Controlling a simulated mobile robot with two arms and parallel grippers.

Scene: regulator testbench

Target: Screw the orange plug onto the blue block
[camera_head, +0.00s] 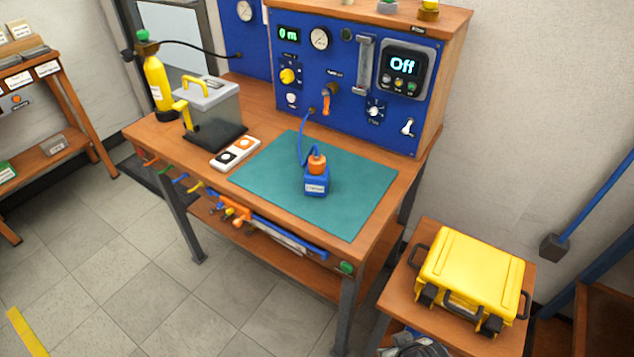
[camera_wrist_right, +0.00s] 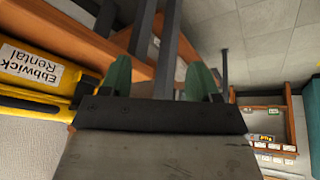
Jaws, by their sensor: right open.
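The blue block (camera_head: 316,183), with a white label on its front, stands upright on the green mat (camera_head: 265,172). The orange plug (camera_head: 317,163) sits upright on top of the block. I cannot tell how tightly the plug is seated. My right gripper (camera_wrist_right: 160,78) is open and empty in the right wrist view, its two green-tipped fingers apart, away from the plug and block. My left gripper is not in view.
A white two-slot tray (camera_head: 235,153), a grey box with a yellow handle (camera_head: 213,105) and a yellow bottle (camera_head: 158,85) stand left of the mat. A yellow case (camera_head: 470,265) lies on a side table at right. The mat around the block is clear.

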